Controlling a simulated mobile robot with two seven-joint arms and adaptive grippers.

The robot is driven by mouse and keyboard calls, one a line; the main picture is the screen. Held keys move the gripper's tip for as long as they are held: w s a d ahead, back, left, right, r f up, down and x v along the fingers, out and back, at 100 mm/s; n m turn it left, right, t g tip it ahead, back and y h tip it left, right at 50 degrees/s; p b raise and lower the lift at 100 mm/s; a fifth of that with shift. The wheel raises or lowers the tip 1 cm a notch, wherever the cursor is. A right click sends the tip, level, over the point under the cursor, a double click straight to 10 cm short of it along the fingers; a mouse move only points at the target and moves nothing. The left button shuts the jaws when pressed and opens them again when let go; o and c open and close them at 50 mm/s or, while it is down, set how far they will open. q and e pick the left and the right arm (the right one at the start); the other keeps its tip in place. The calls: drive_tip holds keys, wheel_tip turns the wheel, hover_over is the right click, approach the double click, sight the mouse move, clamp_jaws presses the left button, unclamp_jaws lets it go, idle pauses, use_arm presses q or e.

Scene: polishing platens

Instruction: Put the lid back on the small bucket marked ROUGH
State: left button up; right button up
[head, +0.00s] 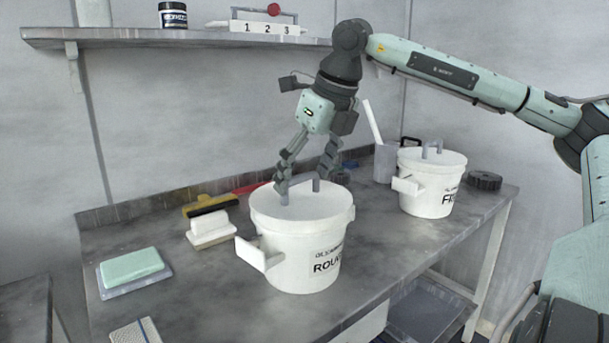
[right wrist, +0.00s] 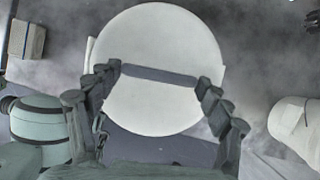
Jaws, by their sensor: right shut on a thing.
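The small white bucket marked ROUGH (head: 300,268) stands upright on the grey bench, its side handle toward the left. Its round white lid (head: 330,205) is level over the bucket's mouth, with no clear gap at the rim; whether it is fully seated I cannot tell. My right gripper (head: 305,180) comes down from above, shut on the lid's grey bar handle. In the right wrist view the lid (right wrist: 160,45) lies below, and the fingers are at both ends of the handle (right wrist: 160,75). My left gripper is not in view.
A second lidded white bucket (head: 428,190) stands to the right, by a grey holder (head: 386,163). A green pad (head: 132,266), a white block (head: 208,230) and a yellow-black tool (head: 205,205) lie left. A shelf (head: 120,33) is above.

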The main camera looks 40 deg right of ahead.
drive_tip(key=o, duration=1.3)
wheel_tip(320, 180, up, 7)
drive_tip(key=p, duration=0.5)
drive_tip(key=shift+c, duration=0.2)
clamp_jaws()
idle(0.6)
idle(0.8)
